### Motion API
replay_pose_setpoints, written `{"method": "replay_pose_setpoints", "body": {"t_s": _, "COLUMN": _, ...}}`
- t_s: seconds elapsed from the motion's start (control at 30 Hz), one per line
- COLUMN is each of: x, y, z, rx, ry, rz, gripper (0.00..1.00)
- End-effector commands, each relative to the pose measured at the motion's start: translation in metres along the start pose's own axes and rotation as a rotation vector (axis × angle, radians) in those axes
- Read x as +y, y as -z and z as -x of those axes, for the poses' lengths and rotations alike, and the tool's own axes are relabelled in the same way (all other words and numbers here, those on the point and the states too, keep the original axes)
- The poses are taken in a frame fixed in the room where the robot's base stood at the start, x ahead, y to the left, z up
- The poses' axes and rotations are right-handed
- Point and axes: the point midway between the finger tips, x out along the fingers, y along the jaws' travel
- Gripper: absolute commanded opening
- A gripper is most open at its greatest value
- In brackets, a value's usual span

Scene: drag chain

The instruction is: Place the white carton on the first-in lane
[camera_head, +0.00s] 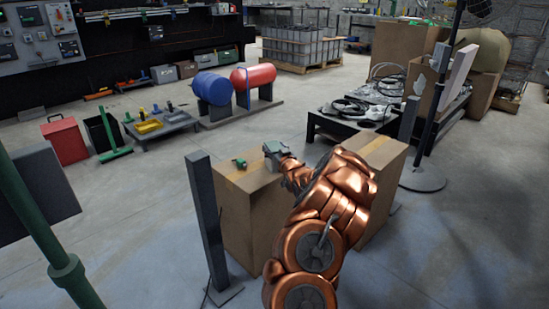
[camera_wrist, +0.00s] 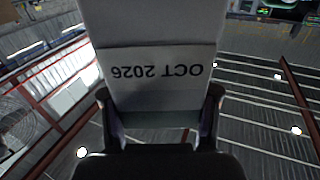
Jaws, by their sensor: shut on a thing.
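The white carton (camera_wrist: 150,25) fills the upper middle of the wrist view, its upside-down "OCT 2026" print facing the camera. It looks light grey in this light. My gripper (camera_wrist: 160,100) is shut on it, with one dark finger at each side. I cannot tell which of these is the first-in lane.
A brown box (camera_head: 245,215) stands left of my arm and another (camera_head: 385,150) right of it. A grey post (camera_head: 207,225) stands close at left. A black table with cables (camera_head: 350,122) is behind at right. Floor is clear at lower right.

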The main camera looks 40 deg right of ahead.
Motion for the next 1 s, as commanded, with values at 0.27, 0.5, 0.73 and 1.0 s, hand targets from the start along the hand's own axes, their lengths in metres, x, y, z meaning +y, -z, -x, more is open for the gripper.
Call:
{"method": "replay_pose_setpoints", "body": {"t_s": 0.27, "x": 0.0, "y": 0.0, "z": 0.0, "rx": 0.0, "ry": 0.0, "rz": 0.0, "gripper": 0.09}}
{"method": "replay_pose_setpoints", "body": {"t_s": 0.5, "x": 0.0, "y": 0.004, "z": 0.0, "rx": 0.001, "ry": 0.0, "rz": 0.0, "gripper": 0.09}}
{"method": "replay_pose_setpoints", "body": {"t_s": 0.73, "x": 0.0, "y": 0.032, "z": 0.0, "rx": 0.004, "ry": 0.001, "rz": 0.003, "gripper": 0.09}}
{"method": "replay_pose_setpoints", "body": {"t_s": 1.0, "x": -0.006, "y": 0.04, "z": 0.022, "rx": 0.0, "ry": 0.0, "rz": -0.004, "gripper": 0.09}}
